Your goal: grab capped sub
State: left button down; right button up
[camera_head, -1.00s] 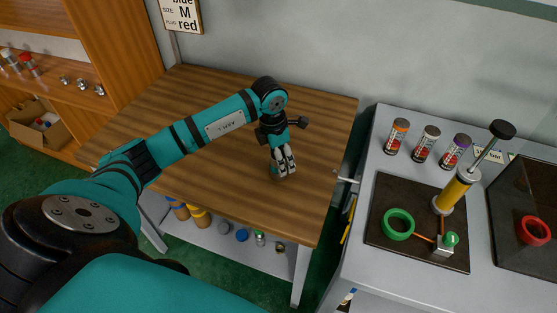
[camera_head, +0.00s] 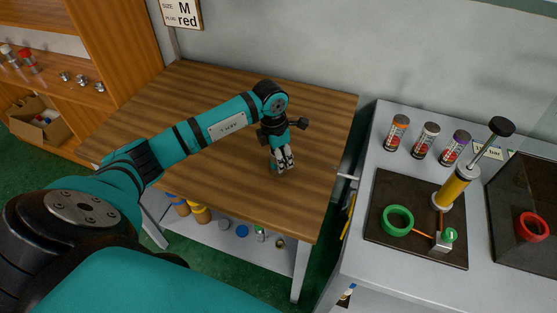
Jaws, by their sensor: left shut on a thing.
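My left gripper (camera_head: 283,163) is over the brown wooden bench top (camera_head: 190,95), near its right side, with its fingers pointing down. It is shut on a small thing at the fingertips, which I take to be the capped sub. The fingers and wrist hide nearly all of that thing, so its cap and shape cannot be made out. I cannot tell whether it touches the wood. A dark knob (camera_head: 303,123) sticks out to the right, beside the wrist. My right gripper is not in view.
The rest of the wooden top is clear. A grey bench at right holds several small canisters (camera_head: 396,133), a green ring (camera_head: 397,220), a yellow pump (camera_head: 453,187) and a red ring (camera_head: 532,227). Jars and caps stand on the shelf (camera_head: 215,237) below. An open box (camera_head: 40,122) is at far left.

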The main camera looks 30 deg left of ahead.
pick_arm(q)
jog(key=shift+w+r, duration=0.1)
jog(key=shift+r, duration=0.15)
